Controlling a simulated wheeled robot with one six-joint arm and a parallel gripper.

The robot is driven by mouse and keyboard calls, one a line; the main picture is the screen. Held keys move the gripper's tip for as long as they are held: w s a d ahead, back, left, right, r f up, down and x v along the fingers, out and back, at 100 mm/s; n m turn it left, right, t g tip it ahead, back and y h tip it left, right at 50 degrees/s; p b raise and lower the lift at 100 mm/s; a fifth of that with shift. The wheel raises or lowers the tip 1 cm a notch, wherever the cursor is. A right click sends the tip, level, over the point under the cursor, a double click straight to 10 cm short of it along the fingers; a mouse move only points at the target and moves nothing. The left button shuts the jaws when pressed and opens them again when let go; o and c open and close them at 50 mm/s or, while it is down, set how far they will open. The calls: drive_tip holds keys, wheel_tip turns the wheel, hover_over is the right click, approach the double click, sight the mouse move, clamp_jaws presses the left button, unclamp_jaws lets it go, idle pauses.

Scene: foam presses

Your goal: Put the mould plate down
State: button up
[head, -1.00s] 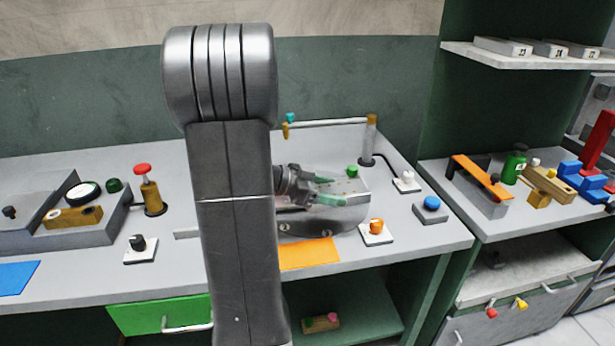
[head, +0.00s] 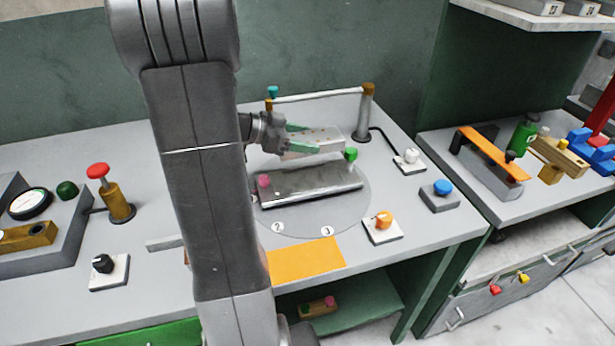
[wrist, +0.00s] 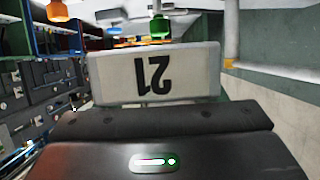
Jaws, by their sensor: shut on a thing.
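My gripper (head: 297,140) has teal fingers and is shut on the mould plate (head: 328,140), a pale block with small dark dots on top. In the wrist view the mould plate (wrist: 155,75) shows its front face with an upside-down 21. In the head view the plate appears above and behind a grey slab (head: 308,186) on a round turntable (head: 350,215) marked 2 and 3. A pink knob (head: 264,182) and a green knob (head: 351,154) stand at the slab's ends. I cannot tell whether the plate touches anything beneath.
A white bar on a brass-topped post (head: 367,112) stands behind the gripper. An orange knob (head: 383,219), white button (head: 412,156) and blue button (head: 442,187) lie to the right. An orange mat (head: 305,259) lies in front. My arm hides part of the bench.

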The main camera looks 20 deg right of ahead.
drive_tip(key=b, duration=0.1)
hover_over(303, 180)
wheel_tip(303, 180, down, 8)
drive_tip(key=shift+r, duration=0.1)
drive_tip(key=shift+w+f+p, duration=0.1)
drive_tip(key=shift+f+p, duration=0.25)
drive_tip(key=shift+p, duration=0.1)
drive_tip(key=shift+f, duration=0.5)
drive_tip(key=shift+f, duration=0.2)
drive_tip(key=o, duration=1.4)
drive_tip(key=shift+f+b, duration=0.25)
drive_tip(key=shift+b, duration=0.5)
